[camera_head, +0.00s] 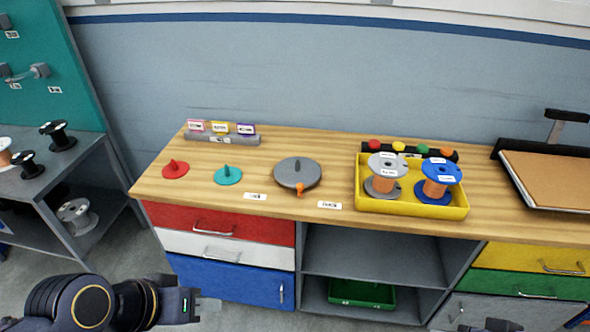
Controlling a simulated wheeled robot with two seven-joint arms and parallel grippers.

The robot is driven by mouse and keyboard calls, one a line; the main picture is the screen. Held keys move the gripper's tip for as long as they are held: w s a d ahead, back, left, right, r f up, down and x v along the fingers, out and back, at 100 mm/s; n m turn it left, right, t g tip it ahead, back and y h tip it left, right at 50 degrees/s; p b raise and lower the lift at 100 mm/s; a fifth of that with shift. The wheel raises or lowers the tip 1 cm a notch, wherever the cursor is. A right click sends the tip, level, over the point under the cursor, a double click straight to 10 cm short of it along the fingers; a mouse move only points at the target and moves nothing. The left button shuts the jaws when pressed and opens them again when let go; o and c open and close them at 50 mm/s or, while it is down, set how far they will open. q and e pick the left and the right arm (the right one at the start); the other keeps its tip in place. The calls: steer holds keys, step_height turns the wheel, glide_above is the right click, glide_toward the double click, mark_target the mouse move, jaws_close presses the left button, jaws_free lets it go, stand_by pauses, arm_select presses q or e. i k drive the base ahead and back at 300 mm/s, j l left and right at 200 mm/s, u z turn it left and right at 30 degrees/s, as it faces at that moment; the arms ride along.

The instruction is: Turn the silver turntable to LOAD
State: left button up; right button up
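The silver turntable (286,176) is a round grey disc with a dark upright peg, in the middle of the wooden workbench top. Its orange pointer (299,189) faces the bench's front edge. A white label (255,196) lies front left of the disc and another white label (329,205) lies front right; their print is too small to read surely. The pointer lies between the two labels. My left gripper (205,304) is low in front of the drawers, well away from the turntable; its finger gap cannot be made out. Only a dark bit of my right arm shows at the bottom edge.
A red disc (176,172) and a teal disc (228,177) with pegs stand left of the turntable. A yellow tray (408,206) with a grey spool (385,172) and a blue spool (441,175) stands to the right. Bare wood lies in front of the turntable.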

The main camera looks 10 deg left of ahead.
mark_target(299, 172)
steer(key=i, duration=0.55)
steer(key=i+l, duration=0.15)
steer(key=i, duration=0.45)
steer(key=j+u, duration=0.05)
